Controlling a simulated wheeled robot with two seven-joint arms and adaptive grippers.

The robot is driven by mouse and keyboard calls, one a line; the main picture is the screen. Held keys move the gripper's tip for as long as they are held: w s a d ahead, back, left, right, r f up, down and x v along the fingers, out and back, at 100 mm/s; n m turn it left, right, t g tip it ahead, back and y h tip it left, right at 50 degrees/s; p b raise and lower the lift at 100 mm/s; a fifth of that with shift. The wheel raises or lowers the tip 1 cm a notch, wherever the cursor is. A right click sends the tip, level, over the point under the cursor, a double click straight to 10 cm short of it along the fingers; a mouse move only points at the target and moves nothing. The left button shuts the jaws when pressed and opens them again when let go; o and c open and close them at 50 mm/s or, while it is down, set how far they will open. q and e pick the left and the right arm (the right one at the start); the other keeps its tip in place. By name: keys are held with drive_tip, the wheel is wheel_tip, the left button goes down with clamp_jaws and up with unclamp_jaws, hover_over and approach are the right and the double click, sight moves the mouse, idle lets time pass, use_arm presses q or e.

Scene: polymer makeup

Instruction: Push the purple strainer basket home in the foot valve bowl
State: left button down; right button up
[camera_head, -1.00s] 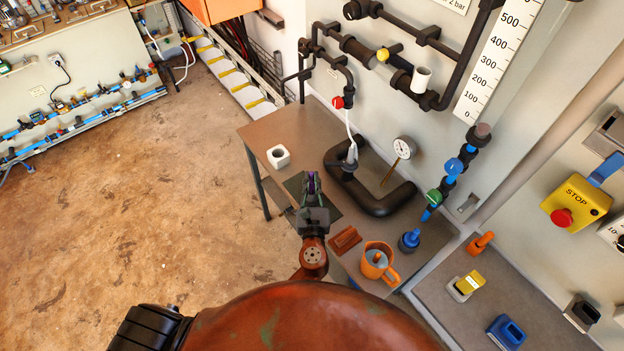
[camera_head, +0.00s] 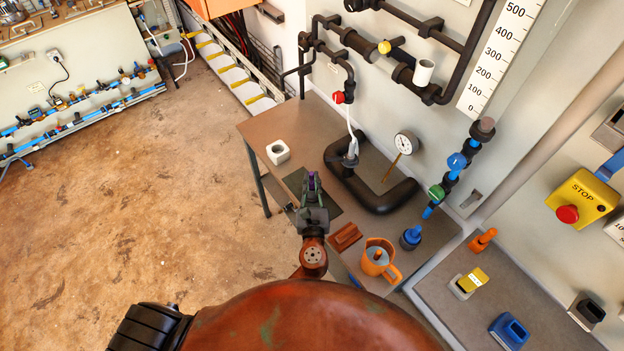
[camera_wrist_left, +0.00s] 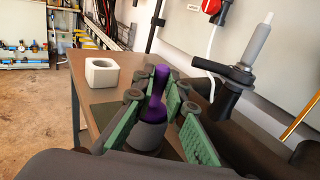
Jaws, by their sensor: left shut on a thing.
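My left gripper (camera_head: 313,188) is over the left part of the brown table in the head view. Its green-padded fingers (camera_wrist_left: 160,100) are shut on the purple strainer basket (camera_wrist_left: 158,92), which stands up between them in the left wrist view. A grey rounded part (camera_wrist_left: 150,136) is at the near end of the purple piece; I cannot tell what it belongs to. A white block with a round opening (camera_head: 278,152) stands on the table, apart from the gripper, to its upper left; it also shows in the left wrist view (camera_wrist_left: 102,77). I cannot tell whether it is the foot valve bowl. My right gripper is not in view.
A thick black pipe loop (camera_head: 385,203) lies to the right of the gripper. A pressure gauge (camera_head: 405,143) stands behind it. An orange jug (camera_head: 377,262) and a brown block (camera_head: 345,237) are at the near side. A dark mat (camera_head: 328,212) lies under the gripper.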

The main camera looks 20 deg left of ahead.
use_arm(q)
drive_tip(key=shift+f, duration=0.35)
drive_tip(key=c, duration=1.9)
unclamp_jaws()
drive_tip(key=v, duration=1.2)
